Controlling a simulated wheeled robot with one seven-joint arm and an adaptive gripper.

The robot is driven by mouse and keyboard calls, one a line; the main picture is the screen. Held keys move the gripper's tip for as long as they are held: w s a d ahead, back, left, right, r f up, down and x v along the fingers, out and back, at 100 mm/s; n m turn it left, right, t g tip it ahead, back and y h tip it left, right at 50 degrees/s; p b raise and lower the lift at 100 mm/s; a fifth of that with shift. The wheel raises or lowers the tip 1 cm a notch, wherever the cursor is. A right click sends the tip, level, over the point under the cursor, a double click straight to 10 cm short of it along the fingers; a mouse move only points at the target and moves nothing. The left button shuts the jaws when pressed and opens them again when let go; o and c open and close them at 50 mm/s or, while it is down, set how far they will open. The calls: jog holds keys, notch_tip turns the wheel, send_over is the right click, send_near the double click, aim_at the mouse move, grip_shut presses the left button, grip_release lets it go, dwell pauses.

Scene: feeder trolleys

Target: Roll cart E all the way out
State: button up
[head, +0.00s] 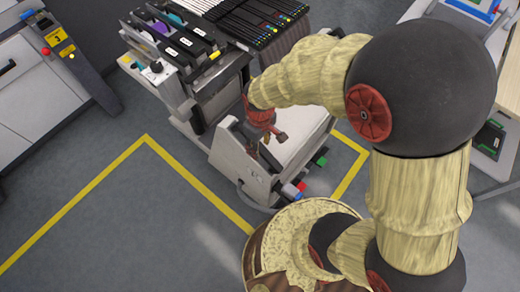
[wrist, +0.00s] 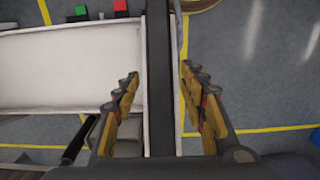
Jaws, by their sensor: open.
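A pale grey feeder cart (head: 302,143) stands in the middle of the head view, with feeders and reels on its far part. I cannot read a letter on it, so I cannot tell whether it is cart E. Its bare tray also shows in the wrist view (wrist: 60,72). My gripper (head: 266,142) is low over the cart's near left side, partly hidden by my own wrist. In the wrist view my gripper (wrist: 160,84) is open, with one finger on each side of a long dark bar (wrist: 159,60) at the cart's edge. I cannot tell whether either finger touches it.
Yellow lines (head: 200,183) mark the grey floor around the cart. A machine with a yellow label marked 3 (head: 56,38) stands at the left. A table or bench (head: 450,15) is at the right. Open floor (head: 120,215) lies at the lower left.

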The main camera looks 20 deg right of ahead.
jog(key=shift+f, duration=0.8)
jog(key=shift+c, duration=1.4)
jog(key=c, duration=0.7)
grip_shut()
